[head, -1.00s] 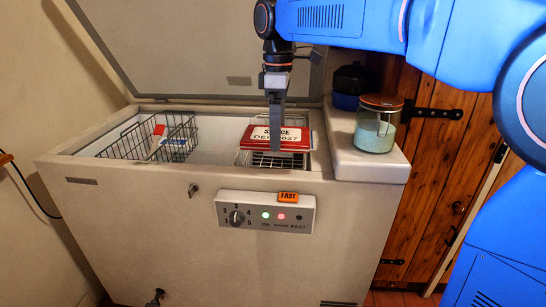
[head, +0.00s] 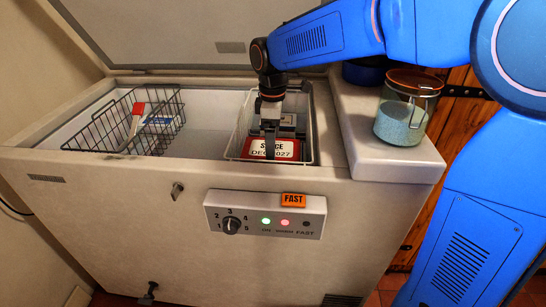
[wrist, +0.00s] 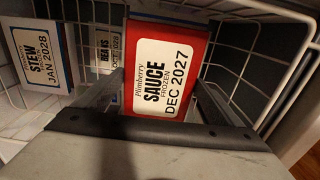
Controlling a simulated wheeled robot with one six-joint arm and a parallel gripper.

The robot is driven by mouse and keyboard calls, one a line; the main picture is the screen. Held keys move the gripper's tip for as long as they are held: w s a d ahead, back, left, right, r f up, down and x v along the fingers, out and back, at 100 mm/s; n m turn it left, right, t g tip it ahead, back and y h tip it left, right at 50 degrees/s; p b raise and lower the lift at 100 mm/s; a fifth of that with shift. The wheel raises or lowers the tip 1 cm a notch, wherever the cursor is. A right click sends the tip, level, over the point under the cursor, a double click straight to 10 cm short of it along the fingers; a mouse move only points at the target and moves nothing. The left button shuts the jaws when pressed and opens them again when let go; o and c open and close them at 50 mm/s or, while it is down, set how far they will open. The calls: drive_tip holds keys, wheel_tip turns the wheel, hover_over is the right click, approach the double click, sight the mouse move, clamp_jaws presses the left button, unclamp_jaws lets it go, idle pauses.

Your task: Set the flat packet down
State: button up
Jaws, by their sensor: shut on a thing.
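The flat packet (head: 270,149) is red with a white label reading "SAUCE FROZEN DEC 2027". My gripper (head: 268,132) is shut on it, inside the right-hand wire basket (head: 229,147) of the open chest freezer. In the wrist view the packet (wrist: 165,72) sits between the fingers with its label facing the camera. The basket wires (wrist: 265,62) run close around it. I cannot tell whether the packet touches the basket floor.
A left wire basket (head: 100,128) holds a red-and-white packet (head: 137,118). A glass jar (head: 402,118) stands on the ledge at right. The raised lid (head: 190,35) is behind.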

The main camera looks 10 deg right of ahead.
drive_tip(key=shift+f, duration=2.8)
drive_tip(key=o, duration=1.2)
drive_tip(key=shift+f, duration=0.1)
wheel_tip(320, 180, up, 12)
drive_tip(key=shift+r, duration=0.15)
